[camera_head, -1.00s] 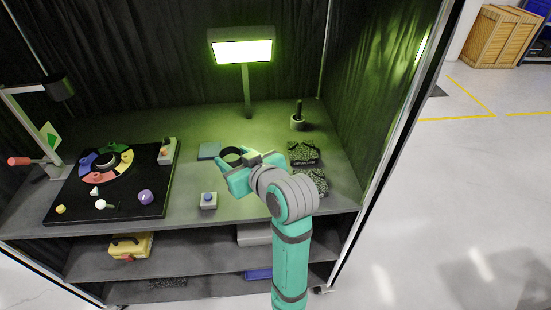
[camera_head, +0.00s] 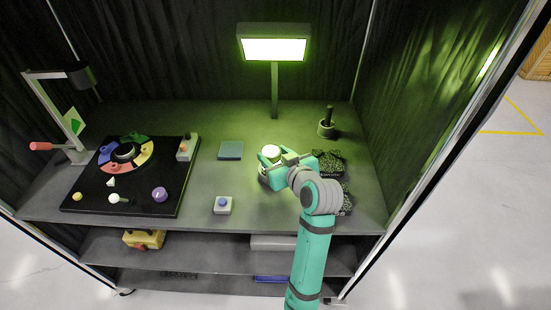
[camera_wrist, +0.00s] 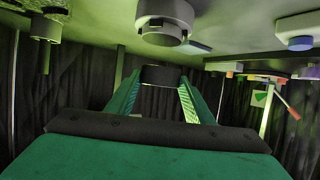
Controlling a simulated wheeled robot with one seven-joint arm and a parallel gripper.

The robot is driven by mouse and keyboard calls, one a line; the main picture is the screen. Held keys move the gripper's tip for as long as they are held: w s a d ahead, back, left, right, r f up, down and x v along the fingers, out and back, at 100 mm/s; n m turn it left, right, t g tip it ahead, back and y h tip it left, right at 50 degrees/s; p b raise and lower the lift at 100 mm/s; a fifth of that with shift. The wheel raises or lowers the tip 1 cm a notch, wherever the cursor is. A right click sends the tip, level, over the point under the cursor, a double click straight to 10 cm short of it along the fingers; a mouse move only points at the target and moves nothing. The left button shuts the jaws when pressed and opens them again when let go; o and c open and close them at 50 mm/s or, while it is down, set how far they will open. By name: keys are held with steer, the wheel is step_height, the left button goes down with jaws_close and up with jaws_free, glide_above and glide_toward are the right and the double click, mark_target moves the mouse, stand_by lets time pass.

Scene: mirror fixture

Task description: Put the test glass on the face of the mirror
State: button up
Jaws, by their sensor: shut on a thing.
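My gripper (camera_head: 270,158) is shut on the test glass, a short dark-rimmed cylinder (camera_wrist: 160,76) held between the two green fingers in the wrist view. In the head view the test glass (camera_head: 271,151) shows a bright white round top. The wrist view is upside down, with the tabletop along the top. There a grey round mount (camera_wrist: 165,18), likely the mirror's, stands on the table below the held glass. A gap shows between them. The mirror's face cannot be made out, and in the head view my gripper hides most of the mount.
A lit lamp (camera_head: 274,50) stands behind. A peg holder (camera_head: 327,128) and dark speckled blocks (camera_head: 328,162) are to the right. A teal square (camera_head: 231,150), a button box (camera_head: 223,205) and a black board (camera_head: 172,200) are to the left.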

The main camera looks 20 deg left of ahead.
mark_target(275, 163)
steer(key=shift+w+f, duration=0.3)
steer(key=shift+f, duration=0.1)
steer(key=f, duration=0.2)
steer(key=shift+w+d+f, duration=0.1)
steer(key=shift+w+f, duration=0.2)
steer(key=shift+w, duration=0.05)
steer(key=shift+s+a+f, duration=0.2)
steer(key=shift+s+f, duration=0.05)
steer(key=shift+f, duration=0.1)
steer(key=shift+d, duration=0.1)
steer(key=o, duration=1.2)
steer(key=shift+f, duration=0.1)
steer(key=shift+c, duration=0.2)
